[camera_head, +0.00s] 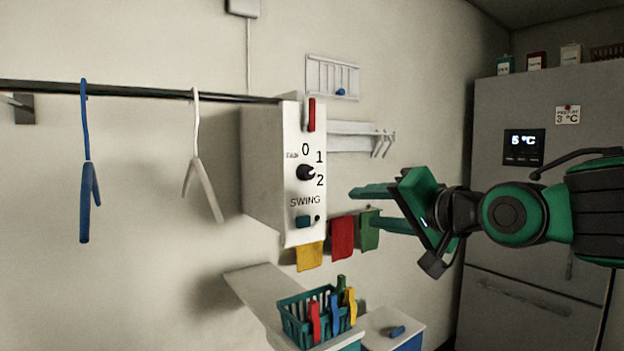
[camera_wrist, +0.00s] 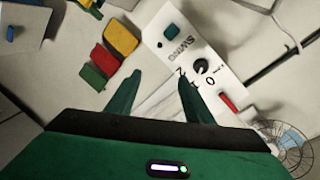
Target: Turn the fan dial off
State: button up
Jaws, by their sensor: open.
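The fan dial (camera_head: 305,172) is a round black knob on the white front panel of a control box (camera_head: 262,170). The marks 0, 1 and 2 run around its upper right side. Its pointer seems to face right, toward 1 and 2; I cannot tell the exact mark. My gripper (camera_head: 362,208) is green, open and empty, to the right of the panel and apart from it. In the wrist view, the dial (camera_wrist: 201,66) shows just beyond and right of the right fingertip, with my gripper (camera_wrist: 159,75) spread open and nothing between the fingers.
A red switch (camera_head: 312,115) sits above the dial and a teal SWING button (camera_head: 303,221) below. A rod with blue (camera_head: 88,190) and white hangers (camera_head: 203,185) runs left. Yellow, red and green cloths hang behind. A teal basket (camera_head: 292,322) of pegs stands below; a fridge (camera_head: 535,240) stands right.

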aim_at(309, 174)
jog(key=s+a+r+y, duration=0.1)
jog(key=a+r+y, duration=0.1)
jog(key=a+r, duration=0.35)
jog(key=shift+t, duration=0.4)
jog(key=x, duration=1)
jog(key=shift+w+d+r, duration=0.1)
jog(key=c, duration=1)
jog(key=shift+c, duration=0.2)
